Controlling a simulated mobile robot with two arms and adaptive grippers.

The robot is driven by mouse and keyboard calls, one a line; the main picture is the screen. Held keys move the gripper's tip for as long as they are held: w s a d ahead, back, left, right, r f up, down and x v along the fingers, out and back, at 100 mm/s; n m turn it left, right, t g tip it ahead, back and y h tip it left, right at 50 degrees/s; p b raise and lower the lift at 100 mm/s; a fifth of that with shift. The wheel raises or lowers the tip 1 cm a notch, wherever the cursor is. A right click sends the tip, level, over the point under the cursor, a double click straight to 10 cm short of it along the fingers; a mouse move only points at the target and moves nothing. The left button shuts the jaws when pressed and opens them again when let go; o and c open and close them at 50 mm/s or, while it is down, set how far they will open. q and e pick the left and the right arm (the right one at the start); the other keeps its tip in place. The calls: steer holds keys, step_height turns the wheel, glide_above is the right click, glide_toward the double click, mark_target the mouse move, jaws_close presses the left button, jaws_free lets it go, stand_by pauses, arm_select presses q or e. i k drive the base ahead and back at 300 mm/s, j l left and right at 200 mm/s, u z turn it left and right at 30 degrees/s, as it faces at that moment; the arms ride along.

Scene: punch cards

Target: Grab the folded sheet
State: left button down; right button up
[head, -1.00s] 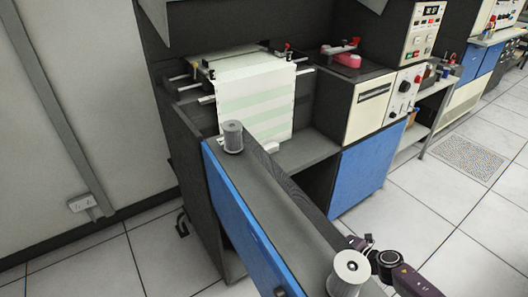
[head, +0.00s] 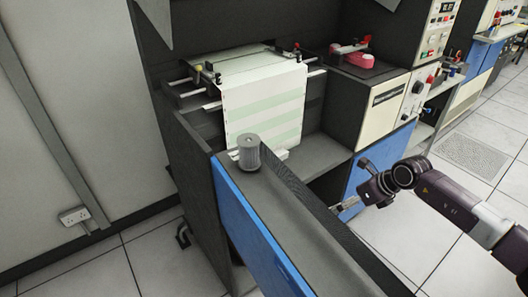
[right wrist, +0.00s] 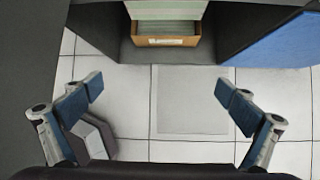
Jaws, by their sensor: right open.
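A pale sheet with green bands (head: 262,110) hangs over the front of the printer (head: 190,95) in the head view, its lower edge just behind the counter. In the right wrist view, a stack of pale green paper (right wrist: 165,10) sits in an open brown box (right wrist: 165,41) under the machine. My right gripper (head: 348,207) is beside the blue panel, to the right of the hanging sheet and lower. The right wrist view shows its fingers (right wrist: 160,92) wide apart with nothing between them, short of the box. My left gripper is out of view.
A grey spool (head: 249,152) stands on the narrow dark counter (head: 290,215), between me and the sheet. A blue panel (head: 375,155) closes the cabinet on the right. Tiled floor (head: 420,240) is clear at the right. A pink object (head: 350,57) lies on the neighbouring cabinet.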

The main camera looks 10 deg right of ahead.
mark_target(282, 154)
steer(key=i+j, duration=0.3)
steer(key=i, duration=0.2)
steer(key=i+j, duration=0.35)
steer(key=i, duration=0.2)
